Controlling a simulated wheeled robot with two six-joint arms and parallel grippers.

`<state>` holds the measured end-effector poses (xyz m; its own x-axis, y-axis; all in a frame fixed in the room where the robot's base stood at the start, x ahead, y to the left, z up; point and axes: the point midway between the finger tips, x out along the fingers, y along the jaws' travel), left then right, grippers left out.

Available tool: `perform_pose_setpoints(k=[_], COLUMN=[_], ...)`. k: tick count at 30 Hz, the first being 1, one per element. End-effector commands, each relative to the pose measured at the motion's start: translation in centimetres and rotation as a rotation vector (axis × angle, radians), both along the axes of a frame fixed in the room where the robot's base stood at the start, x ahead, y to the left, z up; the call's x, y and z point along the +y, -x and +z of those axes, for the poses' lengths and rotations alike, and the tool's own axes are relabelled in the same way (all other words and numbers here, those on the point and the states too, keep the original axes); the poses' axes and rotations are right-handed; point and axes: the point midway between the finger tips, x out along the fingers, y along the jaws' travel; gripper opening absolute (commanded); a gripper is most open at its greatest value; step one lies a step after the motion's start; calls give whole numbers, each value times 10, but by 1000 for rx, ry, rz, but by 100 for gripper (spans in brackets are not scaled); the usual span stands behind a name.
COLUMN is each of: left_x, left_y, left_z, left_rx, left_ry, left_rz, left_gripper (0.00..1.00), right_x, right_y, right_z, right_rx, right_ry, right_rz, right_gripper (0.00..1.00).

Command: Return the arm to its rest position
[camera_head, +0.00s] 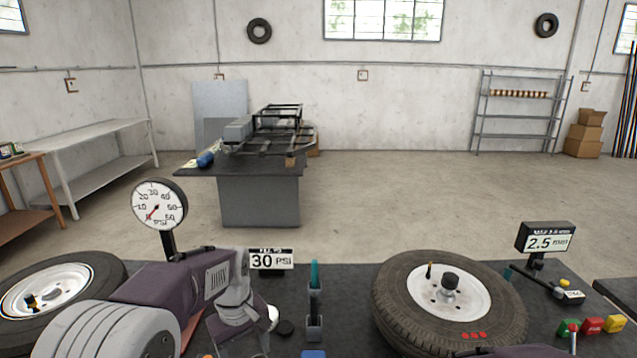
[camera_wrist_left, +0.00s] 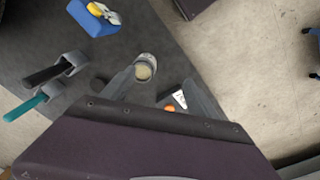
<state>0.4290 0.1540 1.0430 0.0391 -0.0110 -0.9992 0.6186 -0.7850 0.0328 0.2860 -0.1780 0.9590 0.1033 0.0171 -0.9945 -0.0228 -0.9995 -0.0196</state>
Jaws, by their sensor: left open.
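My left arm comes in from the left in the head view, and its grey gripper (camera_head: 240,300) is over the dark bench (camera_head: 345,310). In the left wrist view the two fingers of the left gripper (camera_wrist_left: 160,77) stand apart with nothing held between them. A small pale round cup (camera_wrist_left: 145,67) lies below, by one fingertip; it shows partly hidden behind the gripper in the head view (camera_head: 272,316). A 30 PSI sign (camera_head: 271,260) stands just beyond the gripper.
A pressure gauge (camera_head: 159,205) and a wheel (camera_head: 60,288) are at the left. A holder with a teal-handled tool (camera_head: 314,280) stands right of the gripper. A larger wheel (camera_head: 395,300) and a 2.5 display (camera_head: 545,240) are at the right. A black disc (camera_head: 285,329) lies near the gripper.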

Motion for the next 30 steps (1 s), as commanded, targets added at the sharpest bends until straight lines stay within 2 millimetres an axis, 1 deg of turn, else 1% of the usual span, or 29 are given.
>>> perform_pose_setpoints(k=[1,2,5,6,8,9,12,13,14,15,17,30], left_x=[4,7,15,18,22,23,24,24,24,24,24,24], left_y=[14,23,58,75,102,119,153,159,157,148,143,143], left_z=[-2,-5,-19,-27,-42,-52,-77,-84,-86,-84,-84,-84], left_rx=[1,1,-1,-3,-5,-6,-5,-7,-24,-57,-75,-72], left_ry=[0,0,-1,-1,-4,-6,-11,-14,-21,-32,-40,-40], left_rz=[-16,-33,-108,-151,-231,-291,-451,-502,-545,-591,-629,-643], left_gripper=[68,68,68,68,68,68,68,68,68,68,68,68], right_x=[0,0,0,0,0,0,0,0,0,0,0,0], right_y=[0,0,0,0,0,0,0,0,0,0,0,0], right_z=[0,0,0,0,0,0,0,0,0,0,0,0], right_rx=[0,0,0,0,0,0,0,0,0,0,0,0], right_ry=[0,0,0,0,0,0,0,0,0,0,0,0], right_rz=[0,0,0,0,0,0,0,0,0,0,0,0], right_gripper=[79,79,79,79,79,79,79,79,79,79,79,79])
